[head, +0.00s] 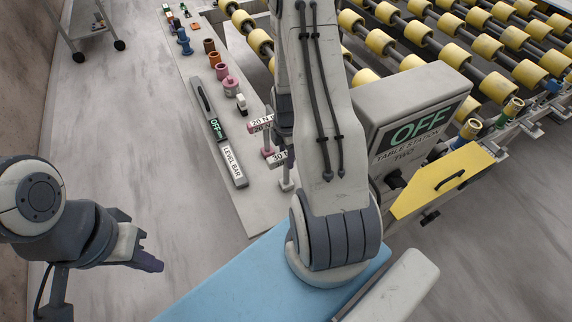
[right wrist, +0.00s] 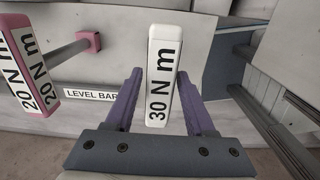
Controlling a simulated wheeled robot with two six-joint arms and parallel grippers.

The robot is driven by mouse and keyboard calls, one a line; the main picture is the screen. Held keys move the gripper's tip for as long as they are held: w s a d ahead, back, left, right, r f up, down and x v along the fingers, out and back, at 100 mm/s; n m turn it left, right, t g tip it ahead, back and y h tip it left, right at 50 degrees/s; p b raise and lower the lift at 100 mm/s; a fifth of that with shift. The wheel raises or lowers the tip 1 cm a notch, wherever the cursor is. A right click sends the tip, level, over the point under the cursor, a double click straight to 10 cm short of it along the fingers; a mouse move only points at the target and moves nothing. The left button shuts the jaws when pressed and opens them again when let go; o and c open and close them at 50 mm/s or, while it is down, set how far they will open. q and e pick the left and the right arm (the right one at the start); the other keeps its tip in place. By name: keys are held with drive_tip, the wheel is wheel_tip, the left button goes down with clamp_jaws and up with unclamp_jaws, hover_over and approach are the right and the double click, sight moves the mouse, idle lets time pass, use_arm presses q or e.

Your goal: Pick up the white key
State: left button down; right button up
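The white key, a white block handle marked "30 N m" (right wrist: 163,75), stands out in the right wrist view between the purple fingers of my right gripper (right wrist: 159,85). The gripper is open, with a gap on each side of the handle. In the head view the white key (head: 279,159) shows only partly beside my right arm, which hides the rest. A pink key marked "20 N m" (right wrist: 30,70) is to its left in the wrist view. My left gripper (head: 148,262) hangs at the lower left, away from the keys; its opening cannot be told.
A grey level bar (head: 228,160) lies on the slab (head: 247,195), with several coloured sockets (head: 209,47) farther back. The table station box (head: 415,105) stands right of my right arm. Yellow rollers (head: 375,40) fill the back.

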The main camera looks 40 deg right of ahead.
clamp_jaws()
idle(1.2)
